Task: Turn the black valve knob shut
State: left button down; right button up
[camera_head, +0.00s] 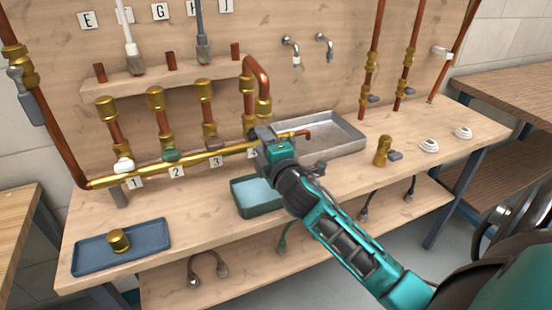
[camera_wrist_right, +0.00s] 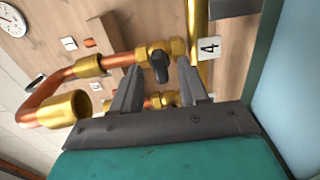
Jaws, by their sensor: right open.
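The black valve knob (camera_wrist_right: 160,68) shows in the right wrist view on a brass valve body, beside the white label 4 (camera_wrist_right: 209,47). My right gripper (camera_wrist_right: 158,82) is open, and its two fingers stand apart on either side of the knob in that view. I cannot tell how far the fingertips are from it, and no contact is visible. In the head view my right gripper (camera_head: 264,135) is at the right end of the brass manifold pipe (camera_head: 190,162) and hides the knob. My left gripper is not in view.
A white knob (camera_head: 124,166), a green knob (camera_head: 170,155) and a brown knob (camera_head: 210,143) sit along the manifold. A metal sink tray (camera_head: 340,137) lies behind my gripper, a green bin (camera_head: 246,207) below it. A blue tray (camera_head: 90,259) holds a brass fitting (camera_head: 119,239).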

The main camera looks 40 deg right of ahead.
jog(key=v, duration=1.1)
jog(key=shift+s, duration=0.25)
jog(key=s+a+f+m+g+y, duration=0.2)
jog(key=s+a+f+m, duration=0.1)
jog(key=f, duration=0.4)
jog(key=s+a+f+m+g+y+p, duration=0.1)
jog(key=s+a+f+m+g+y, duration=0.1)
jog(key=s+a+f+m, duration=0.2)
jog(key=s+a+f+m+g+y, duration=0.2)
jog(key=s+a+f+m, duration=0.2)
jog(key=a+f, duration=0.3)
notch_tip(320, 180, down, 3)
jog(key=shift+f+m+g+y+p, duration=0.1)
jog(key=shift+m+g+y+p, duration=0.25)
jog(key=shift+m, duration=0.45)
jog(key=shift+a, duration=0.1)
